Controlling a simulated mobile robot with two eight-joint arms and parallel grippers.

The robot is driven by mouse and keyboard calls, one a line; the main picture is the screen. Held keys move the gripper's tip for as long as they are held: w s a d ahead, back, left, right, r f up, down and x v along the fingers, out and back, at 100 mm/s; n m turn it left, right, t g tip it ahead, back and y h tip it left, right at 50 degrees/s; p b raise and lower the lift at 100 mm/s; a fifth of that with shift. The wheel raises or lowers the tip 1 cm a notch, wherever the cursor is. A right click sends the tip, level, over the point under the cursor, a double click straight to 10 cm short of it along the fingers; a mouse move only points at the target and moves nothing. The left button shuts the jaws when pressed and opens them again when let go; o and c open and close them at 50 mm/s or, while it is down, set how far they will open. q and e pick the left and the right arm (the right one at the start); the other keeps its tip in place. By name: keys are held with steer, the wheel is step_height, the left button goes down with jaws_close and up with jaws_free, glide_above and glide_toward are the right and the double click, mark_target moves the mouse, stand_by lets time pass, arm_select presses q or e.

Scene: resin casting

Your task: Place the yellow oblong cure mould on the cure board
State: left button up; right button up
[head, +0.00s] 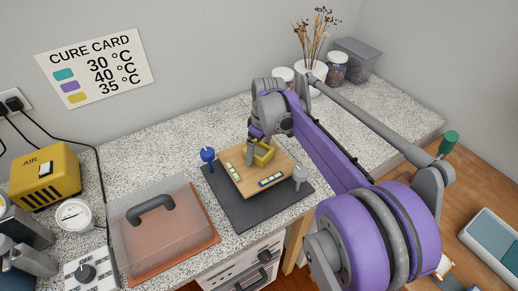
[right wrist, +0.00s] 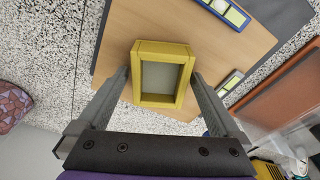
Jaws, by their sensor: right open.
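The yellow oblong mould (head: 265,154) is an open box with a grey inside. It rests on the far part of the wooden cure board (head: 248,187), near its back edge. In the right wrist view the mould (right wrist: 162,47) sits upright between my fingers, over the board (right wrist: 120,50). My right gripper (head: 252,157) is open, with one finger on each side of the mould; in the right wrist view the gripper (right wrist: 162,88) shows narrow gaps beside it. The arm partly hides the mould in the head view. My left gripper is not in view.
Two strips with pale squares, one blue-edged (head: 272,181), lie on the board. A dark mat (head: 250,215) lies under it, with a blue item (head: 208,155) and a grey item (head: 300,174) beside the board. A clear-covered box (head: 165,240) stands left. Jars (head: 337,66) stand behind.

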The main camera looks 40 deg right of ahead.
step_height(320, 180, up, 12)
steer(key=s, duration=0.1)
steer(key=shift+s+d+p, duration=0.2)
steer(key=shift+p, duration=0.25)
